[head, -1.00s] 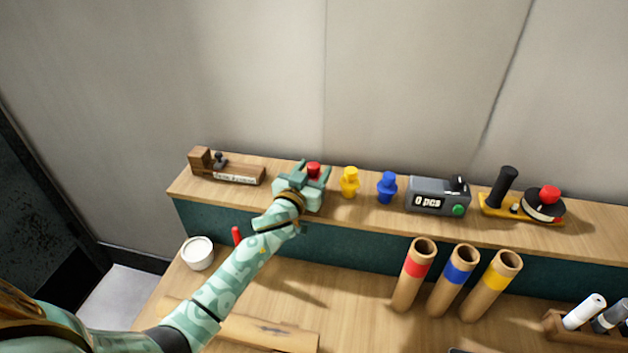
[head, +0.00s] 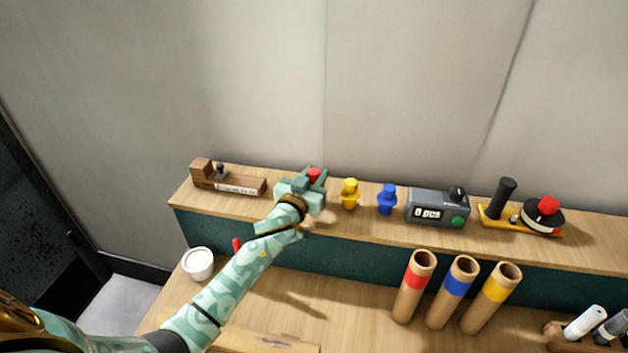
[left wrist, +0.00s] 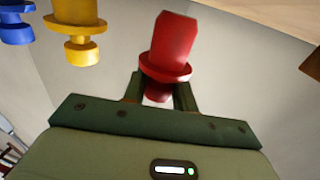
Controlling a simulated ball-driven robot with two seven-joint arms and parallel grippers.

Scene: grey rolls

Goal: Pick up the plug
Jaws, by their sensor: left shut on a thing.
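The yellow plug (left wrist: 80,35) and blue plug (left wrist: 15,25) also show there at upper left. My right gripper is not in view.
A wooden block with a label (head: 228,183) is at left. Three banded tubes (head: 413,287) and a white cup (head: 198,263) stand below.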

